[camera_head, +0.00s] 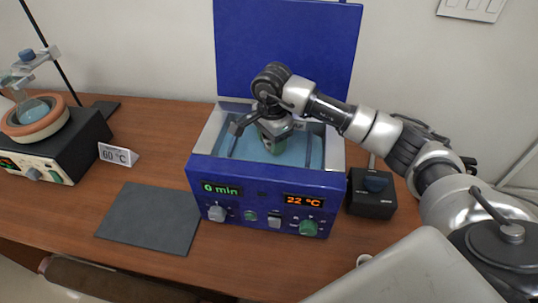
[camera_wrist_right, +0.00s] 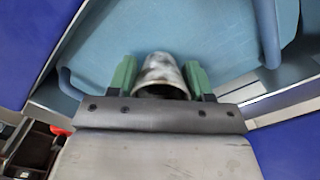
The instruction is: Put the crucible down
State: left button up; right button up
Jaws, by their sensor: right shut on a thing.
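My right gripper (camera_head: 274,143) is over the open top of the blue bench unit (camera_head: 262,178). In the right wrist view its green fingers (camera_wrist_right: 160,78) are shut on a grey metallic crucible (camera_wrist_right: 161,68), one on each side. The crucible's dark open mouth faces the camera. In the head view the crucible is mostly hidden by the gripper. Below it lies the unit's light blue basin (camera_wrist_right: 200,30); I cannot tell whether the crucible touches it. My left gripper is in neither view.
The unit's blue lid (camera_head: 285,45) stands open behind it. A dark grey mat (camera_head: 150,217) lies bare on the wooden table (camera_head: 165,130). A sign (camera_head: 118,154), a heater with a flask (camera_head: 50,145) and a black box with a knob (camera_head: 371,195) stand around.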

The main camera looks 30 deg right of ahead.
aim_at(271, 158)
notch_tip(271, 158, down, 2)
jog(key=shift+f, duration=0.55)
notch_tip(271, 158, down, 4)
jog(key=shift+r+p, duration=0.25)
jog(key=shift+p, duration=0.3)
jog(key=shift+f, duration=0.1)
jog(key=o, duration=0.5)
jog(key=shift+c, duration=0.2)
jog(key=o, duration=0.4)
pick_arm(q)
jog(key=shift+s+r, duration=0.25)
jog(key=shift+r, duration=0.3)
pick_arm(e)
jog(key=shift+o, duration=0.2)
